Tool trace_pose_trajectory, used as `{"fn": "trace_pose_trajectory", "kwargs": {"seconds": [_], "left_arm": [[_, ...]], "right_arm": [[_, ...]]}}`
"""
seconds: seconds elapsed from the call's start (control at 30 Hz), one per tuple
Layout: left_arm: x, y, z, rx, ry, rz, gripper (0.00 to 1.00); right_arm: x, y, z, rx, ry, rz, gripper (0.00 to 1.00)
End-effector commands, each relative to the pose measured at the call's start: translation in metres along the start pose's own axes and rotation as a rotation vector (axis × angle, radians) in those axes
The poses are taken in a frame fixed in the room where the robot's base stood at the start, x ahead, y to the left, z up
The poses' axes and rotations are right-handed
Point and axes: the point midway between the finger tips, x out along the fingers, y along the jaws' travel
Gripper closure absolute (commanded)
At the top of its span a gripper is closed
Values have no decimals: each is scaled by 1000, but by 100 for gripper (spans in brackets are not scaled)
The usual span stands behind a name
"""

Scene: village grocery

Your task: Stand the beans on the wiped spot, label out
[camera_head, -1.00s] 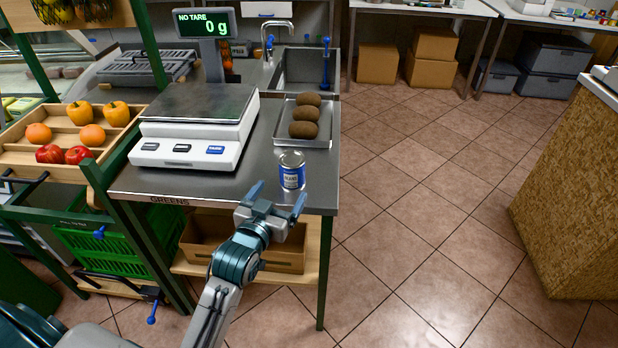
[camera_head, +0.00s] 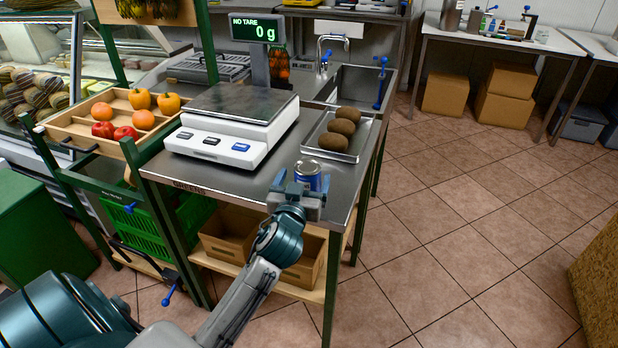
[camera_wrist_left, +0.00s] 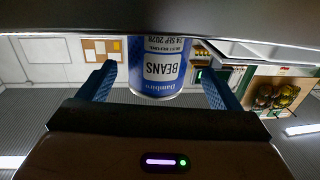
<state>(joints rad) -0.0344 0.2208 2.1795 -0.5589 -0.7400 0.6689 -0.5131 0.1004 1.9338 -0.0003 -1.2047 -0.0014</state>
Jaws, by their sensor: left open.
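The can of beans (camera_head: 307,175), silver with a blue label, stands upright on the front right part of the steel counter (camera_head: 225,190). In the left wrist view the can (camera_wrist_left: 158,68) appears upside down, with the BEANS label facing the camera. My left gripper (camera_head: 302,186) is at the can's near side. Its blue fingers are open, one on each side of the can, and in the wrist view gaps show between them and it. My gripper hides the can's lower part in the head view. I cannot make out a wiped spot. My right gripper is not in view.
A white scale (camera_head: 232,135) reading 0 g stands left of the can. A metal tray (camera_head: 352,153) with brown, roundish items lies behind it. The counter's right edge is close to the can. A produce crate (camera_head: 75,130) is at left. Tiled floor is open at right.

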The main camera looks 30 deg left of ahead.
Motion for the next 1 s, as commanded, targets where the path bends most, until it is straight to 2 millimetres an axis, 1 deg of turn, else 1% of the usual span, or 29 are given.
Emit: {"fn": "trace_pose_trajectory", "kwargs": {"seconds": [0.07, 0.27, 0.4, 0.67, 0.77, 0.9, 0.93, 1.0], "left_arm": [[6, 1, -2, 0, 1, 0, 15], [36, 4, -8, 0, 0, 0, 15], [50, 3, -6, 1, 0, 0, 15], [53, 3, -5, 0, -1, 1, 15], [53, 3, -5, 0, -1, 1, 32], [53, 3, -4, 0, -1, 1, 60], [52, 3, -4, 0, -1, 1, 66], [52, 4, -5, 0, 1, 1, 74]], "right_arm": [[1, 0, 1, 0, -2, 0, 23], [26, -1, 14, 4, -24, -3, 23], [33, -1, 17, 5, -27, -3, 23], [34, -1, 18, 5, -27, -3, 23], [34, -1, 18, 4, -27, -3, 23], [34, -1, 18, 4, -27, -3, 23], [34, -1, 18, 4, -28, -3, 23], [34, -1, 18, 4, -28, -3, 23]]}}
